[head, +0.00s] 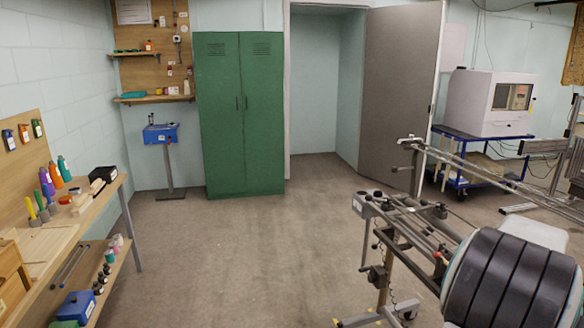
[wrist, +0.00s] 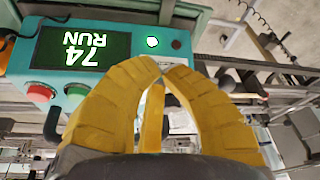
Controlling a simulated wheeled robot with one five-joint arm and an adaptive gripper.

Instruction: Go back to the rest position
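My gripper (wrist: 164,74) shows in the wrist view. Its yellow fingers curve inward and their tips come together, with no object visible between them. A third finger shows behind the two nearer ones. Behind the fingers is a teal control panel (wrist: 130,32), seen upside down. Its display (wrist: 84,44) reads "74 RUN" in white on green. My gripper does not show in the head view.
In the head view, a machine with rails and black rolls (head: 500,285) fills the lower right. A workbench (head: 75,215) runs along the left. A green cabinet (head: 240,120) and an open door (head: 400,95) stand at the back. The middle floor (head: 255,250) is clear.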

